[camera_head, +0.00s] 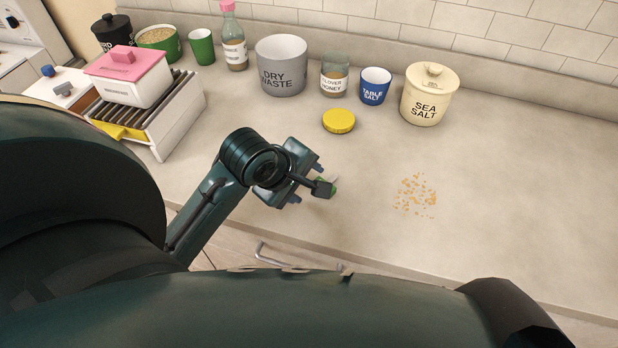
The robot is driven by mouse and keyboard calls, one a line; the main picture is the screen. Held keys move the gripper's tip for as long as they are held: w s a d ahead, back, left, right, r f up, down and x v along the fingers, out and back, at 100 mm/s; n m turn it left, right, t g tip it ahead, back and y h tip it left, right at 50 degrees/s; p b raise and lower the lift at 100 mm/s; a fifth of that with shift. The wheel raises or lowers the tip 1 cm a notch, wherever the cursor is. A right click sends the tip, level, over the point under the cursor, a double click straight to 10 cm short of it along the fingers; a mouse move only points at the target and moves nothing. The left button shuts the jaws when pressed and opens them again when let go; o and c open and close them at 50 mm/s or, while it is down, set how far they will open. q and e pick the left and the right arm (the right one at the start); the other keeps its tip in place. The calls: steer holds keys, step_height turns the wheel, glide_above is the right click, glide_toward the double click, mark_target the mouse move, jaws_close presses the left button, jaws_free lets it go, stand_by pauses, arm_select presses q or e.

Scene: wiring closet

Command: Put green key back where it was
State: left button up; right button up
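A small green object (333,182) shows at my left gripper (307,183), low over or on the counter. It is mostly hidden behind a dark part of the gripper, so I cannot tell whether it is the green key or whether it touches the counter. The gripper's two fingers look spread apart, one on the far side and one on the near side, with the green object just beyond them. I cannot make out a grip on it. My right gripper is not in view.
The counter (480,190) has crumbs (415,195) and a yellow lid (339,121). Behind stand a dry waste pot (281,66), honey jar (334,76), blue salt cup (375,86) and sea salt jar (428,95). A rack (170,120) holds a pink-lidded box (130,78). Right counter is clear.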

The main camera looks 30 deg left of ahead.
arm_select(q)
steer(key=shift+s+a+r, duration=0.3)
steer(key=shift+s+r, duration=0.15)
steer(key=shift+s, duration=0.3)
steer(key=shift+s+a+r, duration=0.25)
steer(key=shift+s+r, duration=0.15)
steer(key=shift+s, duration=0.3)
